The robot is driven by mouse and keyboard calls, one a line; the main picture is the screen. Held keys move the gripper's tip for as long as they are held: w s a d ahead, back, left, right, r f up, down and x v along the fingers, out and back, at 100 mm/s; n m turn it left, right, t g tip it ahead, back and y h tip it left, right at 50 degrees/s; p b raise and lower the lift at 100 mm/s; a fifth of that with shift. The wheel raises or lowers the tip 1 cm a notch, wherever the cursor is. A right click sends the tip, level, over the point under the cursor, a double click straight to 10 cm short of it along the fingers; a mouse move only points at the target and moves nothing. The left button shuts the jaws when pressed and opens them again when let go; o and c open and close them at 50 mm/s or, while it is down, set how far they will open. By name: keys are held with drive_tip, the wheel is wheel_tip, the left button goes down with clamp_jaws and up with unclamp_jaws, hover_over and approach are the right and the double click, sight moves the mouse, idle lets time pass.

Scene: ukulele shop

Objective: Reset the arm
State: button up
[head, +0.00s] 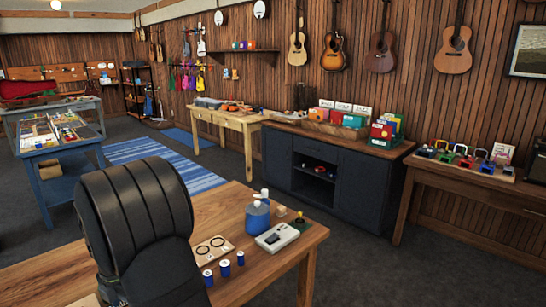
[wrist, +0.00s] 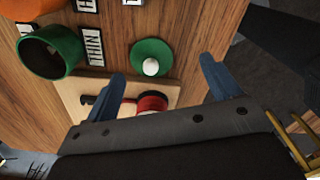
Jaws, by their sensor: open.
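My gripper (wrist: 162,72) shows in the wrist view, with two blue fingers spread wide apart and nothing held between them. Beyond the fingers is a wooden surface (wrist: 190,25). A green disc (wrist: 140,52) with a white ball (wrist: 151,67) on it lies past the gap between the fingertips. A red round piece (wrist: 152,103) sits on a pale board (wrist: 75,92) close below the gap, partly hidden by the gripper body. I cannot make out the gripper in the head view.
In the wrist view, a green hollow cylinder (wrist: 50,52) and an orange round thing (wrist: 30,8) are at left. In the head view, a wooden table (head: 245,265) holds a blue bottle (head: 257,217), a white device (head: 277,237) and blue cylinders (head: 225,268). Dark floor lies beyond.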

drive_tip(key=w+d+r, duration=0.3)
drive_tip(key=d+r, duration=0.3)
drive_tip(key=d, duration=0.3)
drive_tip(key=w+a+r+m, duration=0.4)
drive_tip(key=w+a+m, duration=0.5)
drive_tip(key=w, duration=0.1)
drive_tip(key=s+a+f, duration=0.3)
drive_tip(key=a+f, duration=0.3)
drive_tip(key=a, duration=0.5)
drive_tip(key=shift+a+f, duration=0.3)
drive_tip(key=shift+f, duration=0.1)
drive_tip(key=shift+s, duration=0.1)
